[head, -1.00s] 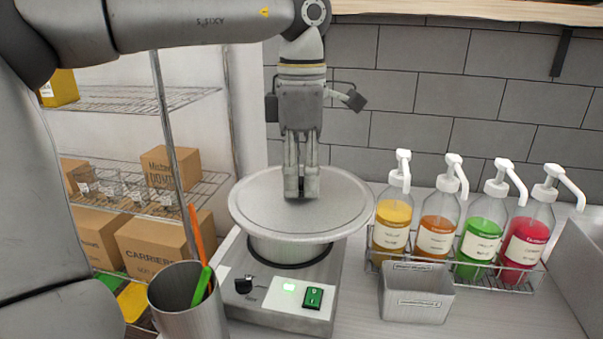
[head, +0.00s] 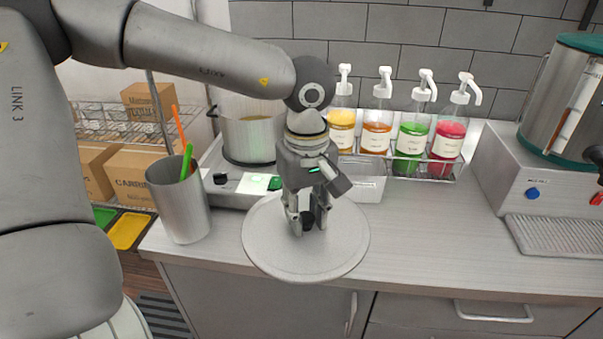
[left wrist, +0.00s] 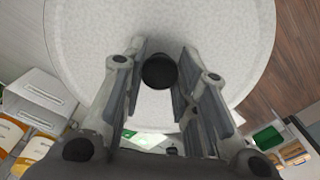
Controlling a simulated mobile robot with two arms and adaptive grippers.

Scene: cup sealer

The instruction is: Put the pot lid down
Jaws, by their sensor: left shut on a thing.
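The pot lid (head: 275,252) is a round, light grey disc with a black knob (left wrist: 159,71). My left gripper (head: 308,222) is shut on the knob from above, and the lid is roughly level. In the head view the lid overlaps the counter's front edge; I cannot tell whether it touches the counter. The pot (head: 247,137) stands uncovered behind it on the cooker (head: 226,194), with yellowish contents visible. In the left wrist view the lid (left wrist: 90,40) fills the middle, with the knob between the fingers. My right gripper is not in view.
A steel cup (head: 180,205) with orange and green utensils stands left of the lid. Several syrup bottles (head: 411,145) stand in a rack at the back. A dispenser (head: 530,185) is at the right. The counter (head: 440,220) between lid and dispenser is clear.

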